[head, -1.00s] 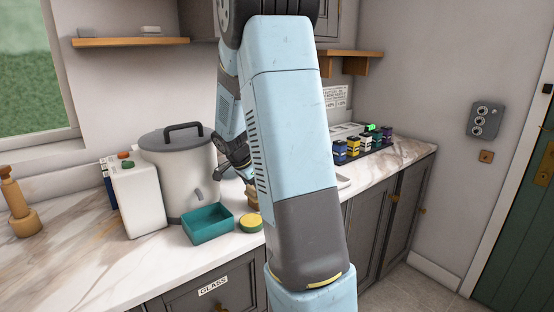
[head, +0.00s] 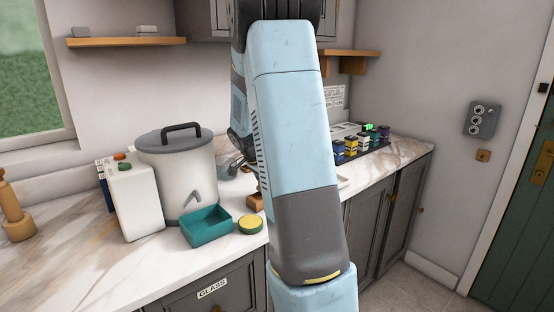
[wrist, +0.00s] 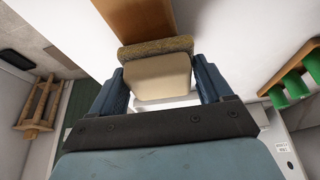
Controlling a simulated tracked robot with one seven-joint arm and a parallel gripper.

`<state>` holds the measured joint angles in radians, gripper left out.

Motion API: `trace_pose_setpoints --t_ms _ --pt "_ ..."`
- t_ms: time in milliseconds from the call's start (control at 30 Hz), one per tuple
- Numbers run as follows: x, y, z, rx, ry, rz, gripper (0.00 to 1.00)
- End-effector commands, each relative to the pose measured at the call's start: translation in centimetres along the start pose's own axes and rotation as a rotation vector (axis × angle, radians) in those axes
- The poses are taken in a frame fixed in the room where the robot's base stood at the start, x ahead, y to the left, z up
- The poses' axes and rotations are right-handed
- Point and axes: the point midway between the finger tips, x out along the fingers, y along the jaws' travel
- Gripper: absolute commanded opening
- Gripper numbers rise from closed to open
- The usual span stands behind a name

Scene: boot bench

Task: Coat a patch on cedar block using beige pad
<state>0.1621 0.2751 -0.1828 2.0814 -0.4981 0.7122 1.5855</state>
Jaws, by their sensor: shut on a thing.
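The beige pad (wrist: 157,82) is held between the two fingers of my gripper (wrist: 158,72) in the wrist view. Its brown, rough sponge face (wrist: 155,48) points away from the gripper. The cedar block (wrist: 136,18), an orange-brown piece, lies just beyond the sponge at the top of the wrist view. The sponge overlaps its edge in the picture; I cannot tell whether they touch. In the head view a small brown piece, likely the block (head: 255,202), shows beside my arm. My arm hides the pad and most of the gripper there.
A teal tray (head: 203,232) and a round yellow-topped tin (head: 250,225) stand at the counter's front. A white jug (head: 135,203) and a lidded urn (head: 178,170) stand to the left. Several coloured jars (head: 362,143) stand at the right back. A wooden stand (wrist: 38,108) shows in the wrist view.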

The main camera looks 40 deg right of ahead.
Motion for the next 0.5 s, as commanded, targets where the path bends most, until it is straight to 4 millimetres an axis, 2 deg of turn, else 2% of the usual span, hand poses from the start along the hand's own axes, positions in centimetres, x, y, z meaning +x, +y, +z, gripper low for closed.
trace_pose_setpoints --t_ms 467,500 --pt "1.4 -0.5 -3.2 -0.013 0.001 -0.005 0.5" --pt "0.9 -0.5 -3.3 -0.013 0.001 -0.007 0.5"
